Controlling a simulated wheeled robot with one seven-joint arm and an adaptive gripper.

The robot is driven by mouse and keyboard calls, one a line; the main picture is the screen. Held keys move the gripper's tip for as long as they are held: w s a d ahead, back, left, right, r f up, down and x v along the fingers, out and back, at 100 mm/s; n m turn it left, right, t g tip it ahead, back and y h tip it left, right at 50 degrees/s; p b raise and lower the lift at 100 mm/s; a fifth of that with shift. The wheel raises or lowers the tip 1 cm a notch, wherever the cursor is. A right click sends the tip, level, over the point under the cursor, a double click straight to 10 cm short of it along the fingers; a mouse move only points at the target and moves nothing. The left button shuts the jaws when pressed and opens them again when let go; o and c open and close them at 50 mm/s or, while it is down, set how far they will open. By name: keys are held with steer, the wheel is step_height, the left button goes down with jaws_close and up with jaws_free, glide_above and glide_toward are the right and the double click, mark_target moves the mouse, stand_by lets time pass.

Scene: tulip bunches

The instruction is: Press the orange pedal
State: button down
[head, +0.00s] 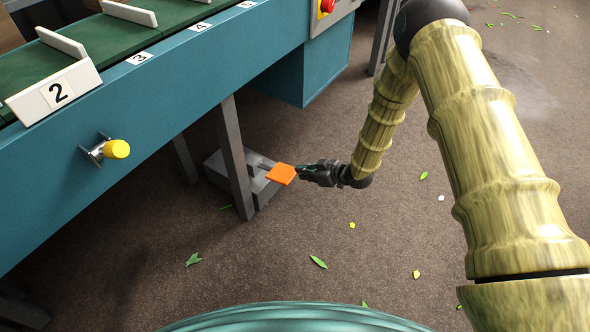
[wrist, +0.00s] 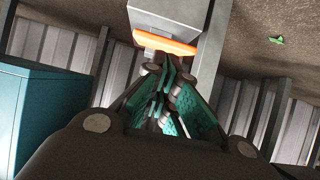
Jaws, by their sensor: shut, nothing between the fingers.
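The orange pedal (head: 281,174) sticks out from a grey box (head: 262,190) on the floor, next to a leg of the teal machine. My gripper (head: 299,171) is shut and empty, its fingertips right beside the pedal's right edge in the head view. In the wrist view, the pedal (wrist: 165,43) is an orange strip just beyond the closed fingertips (wrist: 160,68). I cannot tell whether the fingertips touch the pedal. The pedal looks slightly tilted in the head view.
The teal machine (head: 150,95) with its green belt (head: 90,45) runs above the pedal on grey legs (head: 236,155). A yellow knob (head: 117,149) and a red button (head: 327,6) sit on it. The brown floor has scattered leaves.

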steer(key=shift+p+v, duration=0.5)
steer(key=shift+v, duration=1.3)
stand_by(3.6)
steer(key=s+d+f+m+g+h, duration=0.1)
steer(key=s+d+f+m+h, duration=0.3)
steer(key=s, duration=0.7)
steer(key=s+d+f+m+g+h, duration=0.1)
steer(key=s+d+f+m+h, duration=0.15)
steer(key=s+d+f, duration=0.65)
steer(key=s+d+r+m+g+h, duration=0.2)
steer(key=s+m, duration=0.1)
steer(key=s, duration=1)
steer(key=s+d+r+m+g+h, duration=0.1)
steer(key=s+r+m+g, duration=0.15)
steer(key=s, duration=1.05)
step_height(320, 180, up, 37)
steer(key=p, duration=3.7)
steer(key=shift+w+d, duration=0.15)
steer(key=shift+w, duration=0.15)
